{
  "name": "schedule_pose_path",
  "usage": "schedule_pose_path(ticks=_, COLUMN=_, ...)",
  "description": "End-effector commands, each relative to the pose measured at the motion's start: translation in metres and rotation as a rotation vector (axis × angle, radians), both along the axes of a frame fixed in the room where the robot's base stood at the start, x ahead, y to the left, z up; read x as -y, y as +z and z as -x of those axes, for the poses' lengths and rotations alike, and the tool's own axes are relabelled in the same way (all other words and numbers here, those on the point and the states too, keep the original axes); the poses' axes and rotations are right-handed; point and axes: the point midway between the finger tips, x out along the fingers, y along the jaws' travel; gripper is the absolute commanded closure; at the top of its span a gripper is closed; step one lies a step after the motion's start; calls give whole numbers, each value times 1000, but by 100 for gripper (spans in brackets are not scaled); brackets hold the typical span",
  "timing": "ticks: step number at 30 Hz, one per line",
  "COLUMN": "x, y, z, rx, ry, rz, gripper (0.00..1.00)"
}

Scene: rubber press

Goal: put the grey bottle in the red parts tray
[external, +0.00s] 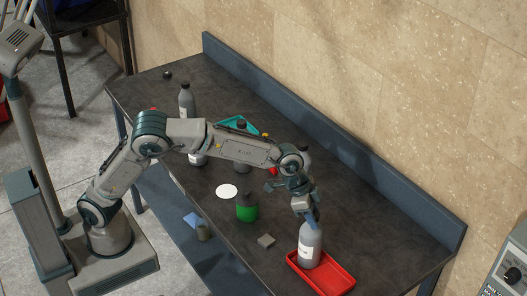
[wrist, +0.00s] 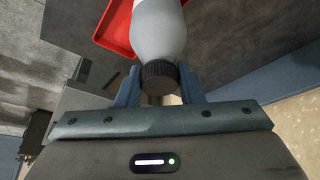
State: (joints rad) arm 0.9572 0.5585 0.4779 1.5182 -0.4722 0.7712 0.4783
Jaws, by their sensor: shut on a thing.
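The grey bottle (external: 309,246) is upright at the left part of the red parts tray (external: 334,276), near the table's front right. Whether its base touches the tray floor cannot be told. My gripper (external: 311,220) is above it, shut on its top. In the wrist view my gripper (wrist: 160,92) has a finger on each side of the black cap, and the grey bottle (wrist: 158,30) reaches away from it. The red parts tray (wrist: 117,28) shows behind the bottle there.
Another grey bottle (external: 186,101) stands toward the far left. A teal tray (external: 236,122) is partly behind my arm. A raised blue edge (external: 340,145) runs along the wall.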

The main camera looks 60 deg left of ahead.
Motion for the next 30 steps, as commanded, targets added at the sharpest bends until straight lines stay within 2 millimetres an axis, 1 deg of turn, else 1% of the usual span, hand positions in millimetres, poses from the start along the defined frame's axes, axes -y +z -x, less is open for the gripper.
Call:
schedule_pose_path(ticks=2, x=0, y=-1, z=0, rx=2, ry=0, rz=2, gripper=100)
schedule_pose_path(ticks=3, x=0, y=-3, z=0, rx=0, ry=0, rz=0, gripper=63)
schedule_pose_path(ticks=5, x=0, y=-2, z=0, rx=0, ry=0, rz=0, gripper=47)
schedule_pose_path(ticks=6, x=0, y=-2, z=0, rx=0, ry=0, rz=0, gripper=44)
schedule_pose_path(ticks=13, x=0, y=-2, z=0, rx=0, ry=0, rz=0, gripper=44)
schedule_pose_path(ticks=17, x=0, y=3, z=1, rx=1, ry=0, rz=1, gripper=44)
schedule_pose_path(ticks=20, x=-4, y=15, z=4, rx=2, ry=0, rz=3, gripper=44)
schedule_pose_path(ticks=30, x=-24, y=82, z=24, rx=3, ry=-1, rz=3, gripper=44)
